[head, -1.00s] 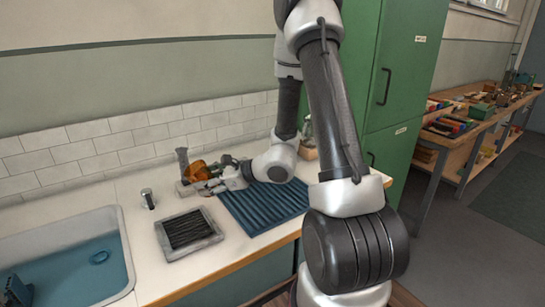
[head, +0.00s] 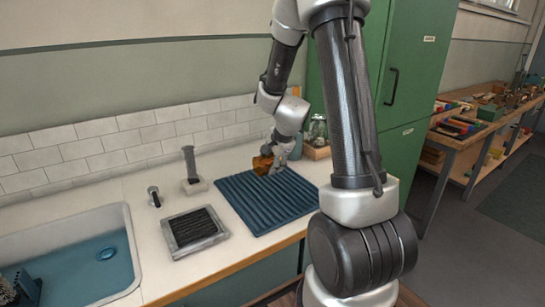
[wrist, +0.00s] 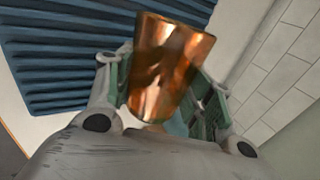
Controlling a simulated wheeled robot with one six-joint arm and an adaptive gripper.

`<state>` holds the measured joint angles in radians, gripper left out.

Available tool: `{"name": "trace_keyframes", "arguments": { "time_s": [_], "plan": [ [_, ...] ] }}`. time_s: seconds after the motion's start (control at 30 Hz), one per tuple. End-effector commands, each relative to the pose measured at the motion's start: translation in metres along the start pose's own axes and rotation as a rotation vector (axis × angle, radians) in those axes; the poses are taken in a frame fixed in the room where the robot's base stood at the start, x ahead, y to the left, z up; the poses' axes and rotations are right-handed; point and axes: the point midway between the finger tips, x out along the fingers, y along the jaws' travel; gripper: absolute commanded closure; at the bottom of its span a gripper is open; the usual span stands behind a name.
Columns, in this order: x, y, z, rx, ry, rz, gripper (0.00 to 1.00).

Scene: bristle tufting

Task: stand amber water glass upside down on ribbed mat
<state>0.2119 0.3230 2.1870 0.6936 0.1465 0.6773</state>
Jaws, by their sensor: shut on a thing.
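The amber water glass (head: 262,163) is held by my gripper (head: 275,161) at the far edge of the blue ribbed mat (head: 262,208). In the wrist view the glass (wrist: 170,62) sits between the two green-padded fingers of my gripper (wrist: 163,88), which are shut on it. Its lower end there is close to the palm. I cannot tell which end is the rim, nor whether it touches the mat. The mat (wrist: 60,45) fills the upper left of the wrist view.
A grey post on a base (head: 191,172) stands left of the mat. A grey-framed tray (head: 195,229) lies in front of it. The sink (head: 75,255) is at far left. A glass jar in a wooden box (head: 317,140) stands at the counter's back right. Most of the mat is clear.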

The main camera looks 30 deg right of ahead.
Motion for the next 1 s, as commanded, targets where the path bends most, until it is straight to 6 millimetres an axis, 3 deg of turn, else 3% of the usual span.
{"name": "trace_keyframes", "arguments": {
  "time_s": [0.1,0.27,1.0],
  "plan": [
    [-0.003,-0.011,-0.006,-0.024,0.011,-0.001,0.82],
    [-0.001,-0.013,-0.009,-0.031,0.015,0.001,0.82],
    [0.059,0.023,-0.007,-0.026,0.014,0.004,0.82]
  ]
}}
